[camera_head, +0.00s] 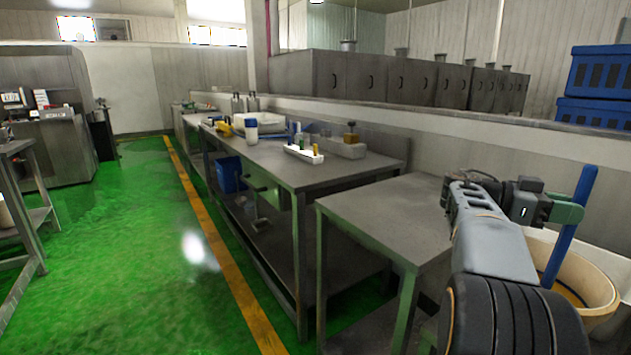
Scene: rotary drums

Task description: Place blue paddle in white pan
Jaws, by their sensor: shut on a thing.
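The blue paddle (571,225) stands slightly tilted at the right edge of the view. My gripper (565,207) is shut on its upper shaft. The paddle's lower part runs down at the mouth of a cream bucket (601,290); its bottom end is hidden by my arm. I cannot tell whether it touches the bucket. No thing is clearly the white pan: a small white tray (304,154) holding bottles lies on the long steel table, with another pale tray (343,149) behind it, and a flat white vessel (262,121) farther back.
The long steel table (285,171) and a bare nearer steel table (382,212) stand left of my arm. A white container (620,262) is behind the bucket. Blue crates (598,72) are stacked at upper right. Green floor (110,250) is open at left.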

